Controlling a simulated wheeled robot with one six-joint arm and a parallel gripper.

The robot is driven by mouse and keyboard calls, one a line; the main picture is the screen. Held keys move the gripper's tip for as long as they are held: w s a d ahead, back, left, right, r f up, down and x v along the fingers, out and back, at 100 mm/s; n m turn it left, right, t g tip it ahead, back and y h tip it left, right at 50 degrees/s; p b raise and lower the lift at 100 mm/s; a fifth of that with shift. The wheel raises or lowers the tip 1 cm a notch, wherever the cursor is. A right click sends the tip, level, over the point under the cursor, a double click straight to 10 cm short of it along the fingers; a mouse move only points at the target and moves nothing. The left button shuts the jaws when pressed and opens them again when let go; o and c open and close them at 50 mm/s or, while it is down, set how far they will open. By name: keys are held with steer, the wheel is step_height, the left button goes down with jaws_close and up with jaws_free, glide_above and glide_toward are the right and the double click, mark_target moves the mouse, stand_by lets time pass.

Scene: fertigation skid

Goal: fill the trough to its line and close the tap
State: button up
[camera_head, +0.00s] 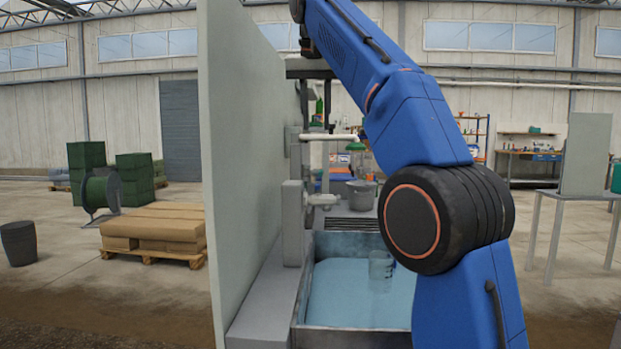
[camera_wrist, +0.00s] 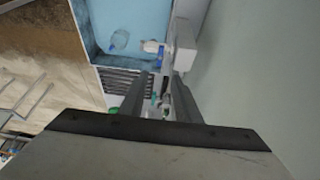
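The trough (camera_head: 300,318) is a grey-rimmed basin holding light blue water (camera_head: 345,292); its inner walls show above the surface. It also appears in the wrist view (camera_wrist: 140,12). I cannot make out a fill line. A pale spout-like fitting (camera_head: 322,200) juts from a grey upright over the trough's back left; a white fitting with a blue part (camera_wrist: 152,46) shows in the wrist view. I cannot tell whether water is running. My gripper (camera_wrist: 158,84) has its two fingers apart, with nothing visibly held between them. My arm hides part of the trough in the head view.
A clear jug (camera_head: 380,268) stands in the trough. A tall pale panel (camera_head: 240,170) borders the left side. A grey bucket (camera_head: 361,194) and a dark grate (camera_head: 352,225) are behind the trough. A white horizontal pipe (camera_head: 332,137) crosses above.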

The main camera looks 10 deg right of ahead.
mark_target(318, 183)
steer(key=x, duration=1.6)
steer(key=shift+f, duration=0.4)
steer(key=shift+c, duration=0.6)
jaws_close()
